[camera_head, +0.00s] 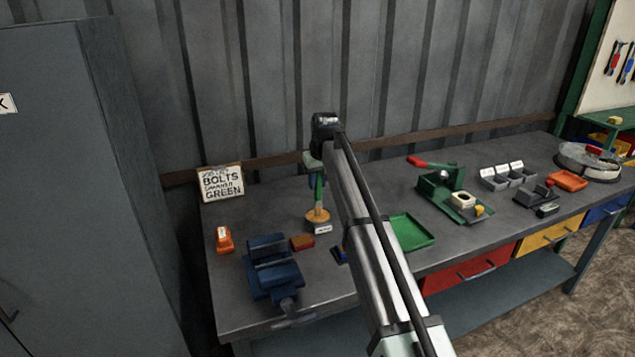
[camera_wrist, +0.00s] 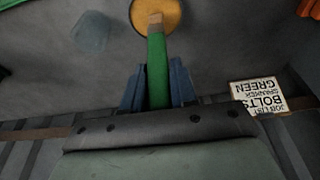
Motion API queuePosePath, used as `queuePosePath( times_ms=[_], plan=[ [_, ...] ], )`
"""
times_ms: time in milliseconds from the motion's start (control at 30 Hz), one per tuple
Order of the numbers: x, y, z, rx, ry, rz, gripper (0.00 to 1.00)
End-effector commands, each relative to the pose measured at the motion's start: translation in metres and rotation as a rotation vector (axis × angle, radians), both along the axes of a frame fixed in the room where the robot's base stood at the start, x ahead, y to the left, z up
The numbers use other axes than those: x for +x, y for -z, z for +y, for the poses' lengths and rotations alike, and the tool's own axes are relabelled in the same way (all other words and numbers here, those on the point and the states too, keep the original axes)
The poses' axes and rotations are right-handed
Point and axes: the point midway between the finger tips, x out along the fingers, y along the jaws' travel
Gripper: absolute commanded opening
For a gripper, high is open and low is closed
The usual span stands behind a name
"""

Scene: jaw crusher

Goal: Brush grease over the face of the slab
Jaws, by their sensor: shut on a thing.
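My gripper (camera_head: 318,178) is shut on the green handle of a brush (camera_wrist: 156,70), with a blue finger on each side of it. The brush points down, and its tan tip (camera_wrist: 155,20) is at or just above a round orange-yellow disc or pot (camera_head: 317,215). I cannot tell whether they touch. The disc also shows at the top of the wrist view (camera_wrist: 170,14). I cannot tell for sure which thing is the slab. A green machine with a red lever (camera_head: 440,182) stands right of my arm, with a cream block (camera_head: 462,200) at its front.
A blue vise (camera_head: 272,270) stands at the front left, with a brown block (camera_head: 302,242) beside it. An orange item (camera_head: 224,240) and a sign (camera_head: 221,183) are at the left. A green tray (camera_head: 412,231) is right of my arm. Grey bins (camera_head: 508,177) stand farther right.

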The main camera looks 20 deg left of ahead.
Motion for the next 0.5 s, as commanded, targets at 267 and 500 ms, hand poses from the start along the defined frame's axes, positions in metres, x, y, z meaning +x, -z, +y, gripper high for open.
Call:
queuePosePath(
  times_ms=[267, 500],
  plan=[
    [0.001, -0.019, 0.0, 0.001, 0.0, -0.001, 0.0],
    [0.001, -0.035, 0.0, 0.001, 0.0, -0.001, 0.0]
  ],
)
